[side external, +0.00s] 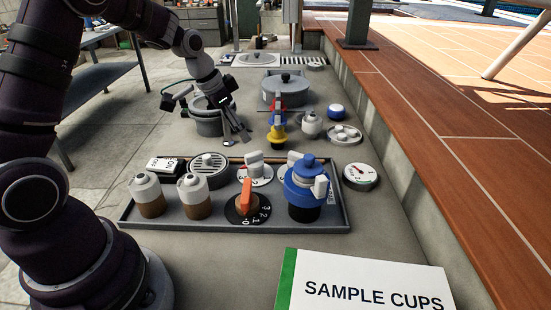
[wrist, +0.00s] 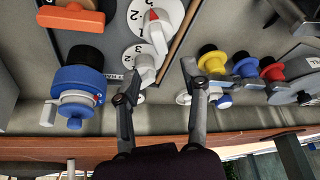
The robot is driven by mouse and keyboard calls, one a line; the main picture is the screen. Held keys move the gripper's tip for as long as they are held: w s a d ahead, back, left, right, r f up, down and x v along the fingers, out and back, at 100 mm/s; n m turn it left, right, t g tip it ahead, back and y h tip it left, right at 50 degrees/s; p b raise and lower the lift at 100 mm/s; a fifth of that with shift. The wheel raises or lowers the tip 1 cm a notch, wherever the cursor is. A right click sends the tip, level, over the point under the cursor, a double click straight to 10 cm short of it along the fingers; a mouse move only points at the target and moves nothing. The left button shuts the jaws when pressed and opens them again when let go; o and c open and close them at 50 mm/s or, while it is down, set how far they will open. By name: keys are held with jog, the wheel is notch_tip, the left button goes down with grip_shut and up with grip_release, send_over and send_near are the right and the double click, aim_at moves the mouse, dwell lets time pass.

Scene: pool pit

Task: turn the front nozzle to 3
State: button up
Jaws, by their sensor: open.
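The front nozzle is an orange handle (side external: 246,195) on a black disc with the white numbers 0 to 3 (side external: 262,213), at the tray's near side. Which number the handle points at I cannot tell. My gripper (side external: 240,134) is beyond the tray's far edge, apart from the nozzle. Its two fingers (wrist: 158,82) are spread and empty in the wrist view.
The grey tray (side external: 180,225) also holds two white-capped bottles, a blue-topped device (side external: 305,182) and white dials with handles (side external: 255,164). Beyond it stand coloured valves (side external: 277,125) and a grey pot (side external: 207,122). A SAMPLE CUPS sign (side external: 365,275) lies in front.

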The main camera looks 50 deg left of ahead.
jog(key=shift+v, duration=2.4)
jog(key=shift+s+d, duration=0.1)
jog(key=s+d+r+n+t+y, duration=0.1)
jog(key=s+d+r+n, duration=0.2)
jog(key=s+d, duration=0.6)
jog(key=s+r, duration=0.1)
jog(key=s, duration=0.3)
jog(key=shift+s+d+r, duration=0.3)
jog(key=shift+d+r, duration=0.1)
jog(key=shift+w, duration=0.1)
